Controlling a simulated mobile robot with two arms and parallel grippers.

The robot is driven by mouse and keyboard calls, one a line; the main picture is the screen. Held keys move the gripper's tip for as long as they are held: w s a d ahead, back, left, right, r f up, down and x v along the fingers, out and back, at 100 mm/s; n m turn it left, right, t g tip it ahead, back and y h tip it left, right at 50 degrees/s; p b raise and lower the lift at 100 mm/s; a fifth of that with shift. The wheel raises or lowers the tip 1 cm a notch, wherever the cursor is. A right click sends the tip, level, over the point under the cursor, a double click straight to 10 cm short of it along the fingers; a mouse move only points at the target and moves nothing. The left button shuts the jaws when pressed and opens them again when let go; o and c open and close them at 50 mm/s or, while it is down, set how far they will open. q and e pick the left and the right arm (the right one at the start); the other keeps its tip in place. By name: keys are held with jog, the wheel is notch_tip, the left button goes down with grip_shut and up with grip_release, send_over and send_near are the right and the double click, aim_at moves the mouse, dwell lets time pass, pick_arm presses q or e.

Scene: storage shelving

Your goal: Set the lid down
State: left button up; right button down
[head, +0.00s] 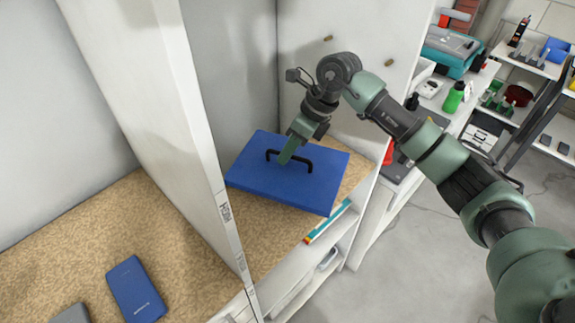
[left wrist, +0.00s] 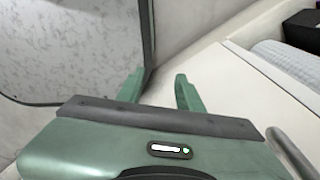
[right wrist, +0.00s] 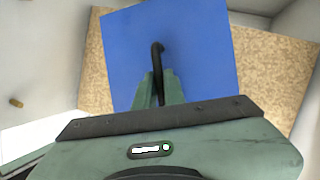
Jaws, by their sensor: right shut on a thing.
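The lid (head: 315,190) is a flat blue panel with a black bar handle (head: 272,155). In the head view it is in the right shelf compartment, at or just above the speckled brown shelf board; I cannot tell whether it touches. My right gripper (head: 285,158) is shut on the handle from above. In the right wrist view the lid (right wrist: 195,60) lies beyond the fingers (right wrist: 159,88), with the handle between them. My left gripper (left wrist: 157,90) shows only in the left wrist view, open with nothing between its fingers.
A white divider (head: 215,170) separates this compartment from the left one, where a blue case (head: 136,289) lies on the speckled board. A thin orange and teal item (head: 327,222) is at the front edge. Shelves with a green bottle (head: 454,97) stand at right.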

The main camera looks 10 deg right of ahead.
aim_at(291, 165)
notch_tip(291, 165, down, 6)
jog(key=shift+r+p, duration=0.15)
jog(key=shift+p, duration=0.35)
jog(key=shift+f, duration=0.2)
jog(key=shift+f, duration=0.1)
jog(key=c, duration=1.5)
grip_release()
jog(key=b+v, duration=0.3)
jog(key=v, duration=0.8)
jog(key=shift+s+d+r, duration=0.1)
jog(key=shift+d+r, duration=0.1)
jog(key=shift+r, duration=0.35)
